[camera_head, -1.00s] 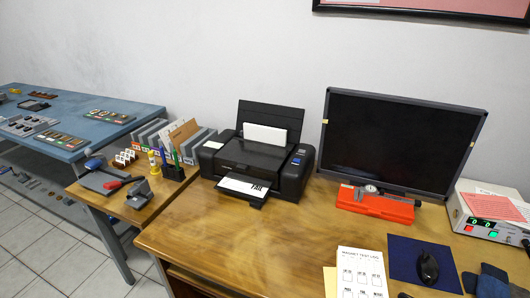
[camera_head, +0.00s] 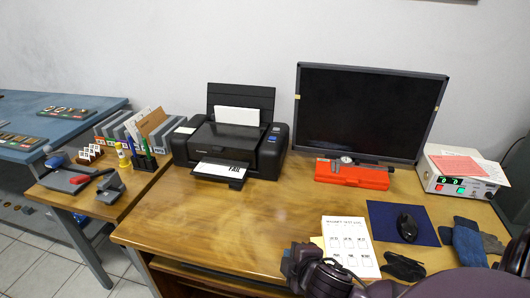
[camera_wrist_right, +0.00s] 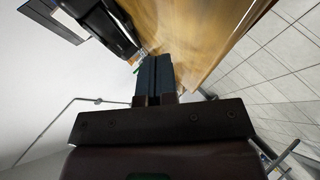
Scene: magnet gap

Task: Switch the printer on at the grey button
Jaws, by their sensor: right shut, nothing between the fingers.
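The black printer (camera_head: 225,145) stands at the back left of the wooden desk, with white paper in its rear feed and a printed sheet on its front tray. A small blue display shows on its right front panel. I cannot clearly make out the grey button at this size. My right gripper (camera_head: 289,260) comes in low at the bottom of the head view, in front of the desk's middle and well apart from the printer. In the right wrist view its fingers (camera_wrist_right: 154,77) are together and empty; the printer (camera_wrist_right: 112,25) appears partly cut off at the top left. My left gripper is not in view.
A monitor (camera_head: 370,112) stands right of the printer, with a red case (camera_head: 352,175) before it. A paper form (camera_head: 349,245), a mouse (camera_head: 408,226) on a blue mat and a power supply (camera_head: 455,180) lie to the right. Desk space before the printer is clear.

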